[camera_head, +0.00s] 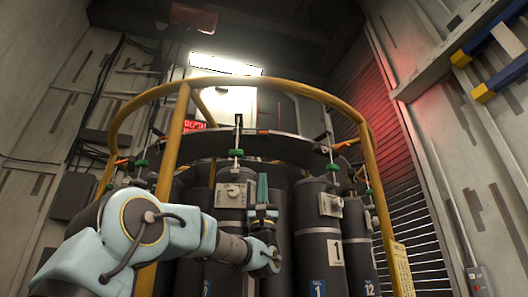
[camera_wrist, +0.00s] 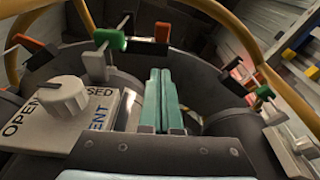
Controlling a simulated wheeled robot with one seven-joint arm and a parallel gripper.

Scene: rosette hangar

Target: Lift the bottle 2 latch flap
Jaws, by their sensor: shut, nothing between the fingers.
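My gripper (camera_head: 262,182) is in front of the dark bottles, its two teal fingers shut together, pointing up and empty. The fingers also show in the wrist view (camera_wrist: 160,75), over the bottle tops. Left of them is a pale valve plate with a round knob (camera_wrist: 62,95), marked OPEN, CLOSED and VENT. It shows on a dark bottle (camera_head: 231,222) in the head view. Above it is a fitting with a green piece (camera_wrist: 108,39) and a black bar with a red end (camera_wrist: 160,33). I cannot tell which part is the bottle 2 latch flap; the number 2 is not clearly readable.
Bottles marked 1 (camera_head: 318,268) and 12 (camera_head: 358,260) stand to the right. Another valve plate (camera_wrist: 290,145) is at the wrist view's lower right. Open air lies above the fingers.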

